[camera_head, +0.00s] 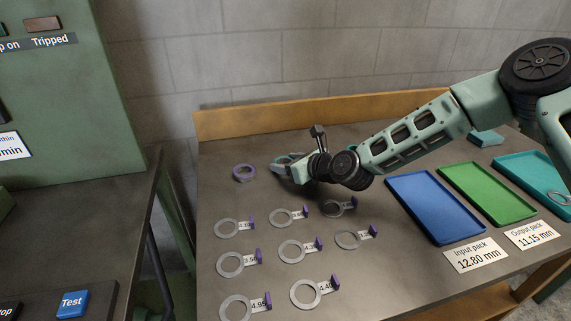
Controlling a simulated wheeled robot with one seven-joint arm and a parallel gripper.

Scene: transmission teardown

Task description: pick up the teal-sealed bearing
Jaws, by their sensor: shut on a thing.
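My gripper (281,168) is low over the back of the table, at the end of my arm reaching in from the right. It is shut on the teal-sealed bearing (283,159), which shows only in part as a small teal-edged ring at the jaws. The gripper's own body hides the rest of it. I cannot tell whether the bearing touches the table. A purple-sealed bearing (243,173) lies flat on the table just left of my gripper, apart from it.
Several flat rings with labels and purple tabs lie in front, such as one ring (230,265). A blue tray (436,237), a green tray (520,212) and a teal tray (516,158) lie at the right. A wooden ledge (235,122) bounds the back.

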